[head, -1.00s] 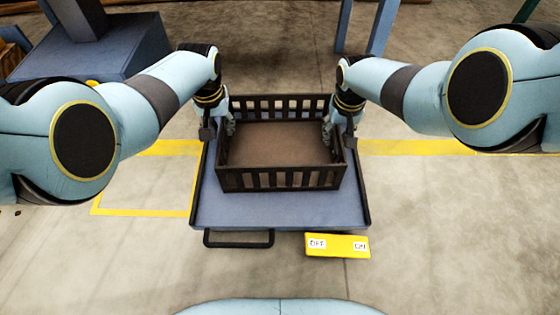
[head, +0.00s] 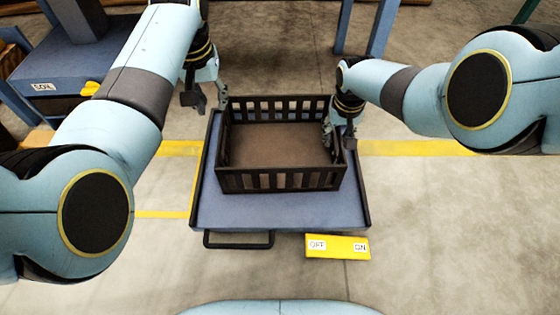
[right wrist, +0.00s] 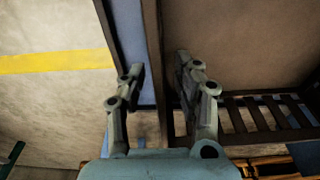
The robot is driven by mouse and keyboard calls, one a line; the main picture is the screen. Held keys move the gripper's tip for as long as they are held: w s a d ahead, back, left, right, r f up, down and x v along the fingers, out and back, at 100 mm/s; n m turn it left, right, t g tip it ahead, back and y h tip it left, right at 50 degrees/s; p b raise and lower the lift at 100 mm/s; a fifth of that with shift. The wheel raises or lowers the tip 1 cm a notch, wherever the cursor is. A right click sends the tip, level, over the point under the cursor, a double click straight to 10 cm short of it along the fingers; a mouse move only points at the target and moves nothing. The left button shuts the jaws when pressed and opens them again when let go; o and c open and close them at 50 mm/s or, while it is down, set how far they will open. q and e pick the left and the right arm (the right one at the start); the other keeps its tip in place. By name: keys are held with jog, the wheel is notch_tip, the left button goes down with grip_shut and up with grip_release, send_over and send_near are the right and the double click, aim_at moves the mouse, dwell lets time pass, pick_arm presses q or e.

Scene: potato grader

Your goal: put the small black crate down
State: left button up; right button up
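The small black crate (head: 280,181), slatted and empty, sits level on a blue cart top (head: 280,210) in the head view. My left gripper (head: 208,97) is open and empty, above and outside the crate's back left corner, clear of its wall. My right gripper (head: 338,138) is at the crate's right wall. In the right wrist view the fingers of my right gripper (right wrist: 158,65) stand apart on either side of the crate wall (right wrist: 154,45), one inside the crate and one outside, with a visible gap on the outer side.
The cart has dark side rims and a black handle (head: 240,244) at the front. A yellow plate (head: 338,246) marked OFF and ON is at its front right. A blue machine (head: 65,70) with a sign stands at the back left. Open floor lies on both sides.

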jog(key=shift+r, duration=0.25)
pick_arm(q)
jog(key=shift+s+r, duration=0.1)
jog(key=shift+r, duration=0.3)
pick_arm(e)
jog(key=r, duration=0.3)
jog(key=s+r, duration=0.1)
jog(key=r, duration=0.7)
jog(key=shift+s+r, duration=0.15)
jog(key=shift+s, duration=0.15)
